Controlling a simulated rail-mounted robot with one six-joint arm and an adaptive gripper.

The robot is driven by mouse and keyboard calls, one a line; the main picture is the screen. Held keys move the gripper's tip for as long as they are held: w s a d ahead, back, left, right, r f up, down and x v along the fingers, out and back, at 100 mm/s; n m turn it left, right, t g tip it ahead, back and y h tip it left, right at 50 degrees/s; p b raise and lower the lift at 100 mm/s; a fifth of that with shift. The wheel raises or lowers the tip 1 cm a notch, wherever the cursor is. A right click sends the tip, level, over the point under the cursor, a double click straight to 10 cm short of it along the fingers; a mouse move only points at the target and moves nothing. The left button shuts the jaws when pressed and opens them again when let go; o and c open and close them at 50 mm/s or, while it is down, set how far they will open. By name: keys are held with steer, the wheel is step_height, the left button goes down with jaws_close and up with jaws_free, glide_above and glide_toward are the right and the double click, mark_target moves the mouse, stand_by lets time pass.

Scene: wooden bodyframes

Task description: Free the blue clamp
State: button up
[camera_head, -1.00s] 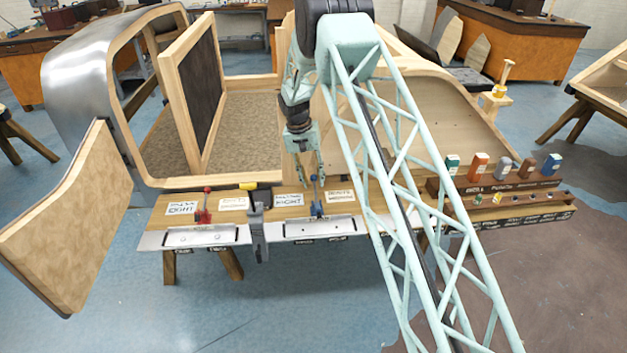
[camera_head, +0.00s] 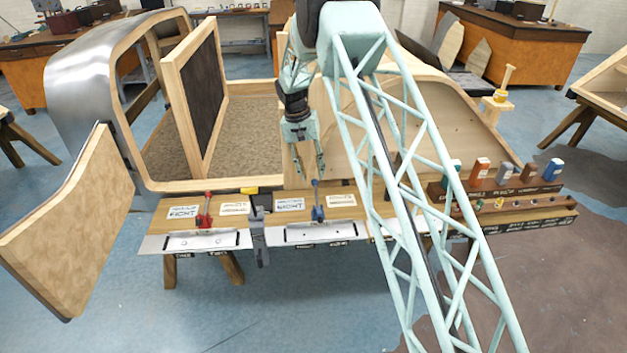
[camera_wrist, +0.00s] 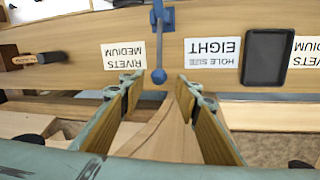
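The blue clamp (camera_head: 318,213) is fixed on the wooden board (camera_head: 265,205), between two paper labels, above a metal plate. Its lever stands up with a round knob at the end. In the wrist view the blue clamp (camera_wrist: 158,20) is at top centre, and its knob lies just beyond the gap between my fingertips. My gripper (camera_head: 310,174) is open and empty, slightly above and behind the clamp in the head view. Contact with the knob cannot be seen.
A red clamp (camera_head: 205,212) stands farther left on the board. A dark upright clamp (camera_head: 258,235) grips the board's front edge between them. A wooden bodyframe (camera_head: 232,185) stands behind. Small coloured blocks stand on a rack (camera_head: 510,188) at right.

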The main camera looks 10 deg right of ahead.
step_height(320, 180, up, 6)
steer(key=a, duration=0.1)
steer(key=shift+w, duration=0.15)
steer(key=shift+c, duration=0.2)
